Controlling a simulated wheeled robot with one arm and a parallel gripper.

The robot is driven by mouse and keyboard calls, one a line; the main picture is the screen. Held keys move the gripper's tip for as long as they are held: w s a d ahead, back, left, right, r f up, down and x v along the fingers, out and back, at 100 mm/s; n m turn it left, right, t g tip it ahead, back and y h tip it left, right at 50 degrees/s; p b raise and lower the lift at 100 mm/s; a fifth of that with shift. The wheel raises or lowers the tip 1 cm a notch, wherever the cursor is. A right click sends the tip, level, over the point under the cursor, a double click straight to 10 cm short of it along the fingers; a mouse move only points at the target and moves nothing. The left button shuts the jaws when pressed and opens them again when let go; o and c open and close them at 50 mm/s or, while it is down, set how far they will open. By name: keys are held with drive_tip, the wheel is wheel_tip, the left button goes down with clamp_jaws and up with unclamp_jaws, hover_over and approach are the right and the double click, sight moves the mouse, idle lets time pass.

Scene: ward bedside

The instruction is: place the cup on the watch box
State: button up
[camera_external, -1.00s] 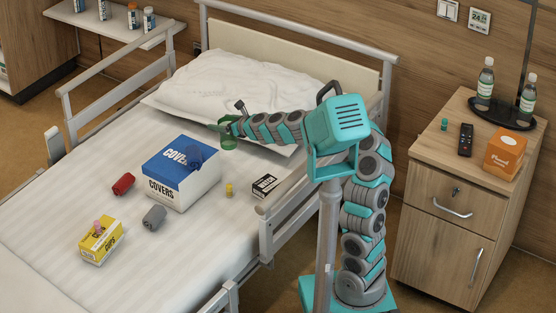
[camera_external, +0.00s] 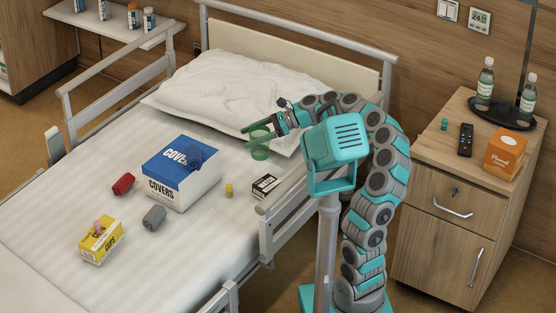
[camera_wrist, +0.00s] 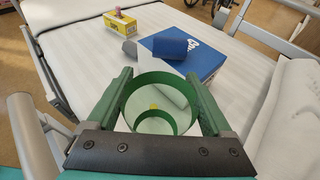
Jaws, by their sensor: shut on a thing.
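The green see-through cup (camera_external: 260,150) is held in the air over the bed near the pillow. My gripper (camera_external: 258,136) is shut on it, with a finger on either side. In the wrist view, the cup (camera_wrist: 152,122) sits between the green fingers of my gripper (camera_wrist: 160,95), its round rim showing. The watch box (camera_external: 265,187), small, white and black, lies on the bed near the right rail, below the cup in the outside view. I cannot make out the watch box in the wrist view.
A blue and white covers box (camera_external: 182,180) with a blue roll (camera_external: 203,156) on top stands mid-bed. A small yellow item (camera_external: 229,190) is left of the watch box. Red (camera_external: 123,184) and grey (camera_external: 154,217) rolls and a yellow cups box (camera_external: 100,243) lie farther left. The bed rail (camera_external: 290,205) runs close by.

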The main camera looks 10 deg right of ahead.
sight(256, 154)
drive_tip(key=shift+s+d+f+n+g, duration=0.2)
drive_tip(key=shift+s+d+n+g, duration=0.1)
drive_tip(key=shift+s+d, duration=0.2)
drive_tip(key=shift+s+d+f+n+g, duration=0.2)
drive_tip(key=shift+s+d+g, duration=0.1)
drive_tip(key=shift+s+d, duration=0.15)
wheel_tip(256, 154, down, 5)
drive_tip(key=shift+s+b, duration=0.1)
drive_tip(key=shift+b, duration=0.65)
drive_tip(key=shift+f+b, duration=0.35)
drive_tip(key=shift+f, duration=1.7)
drive_tip(key=shift+f, duration=0.1)
drive_tip(key=o, duration=1.2)
drive_tip(key=shift+c, duration=0.2)
drive_tip(key=p+v, duration=0.1)
drive_tip(key=v, duration=1.1)
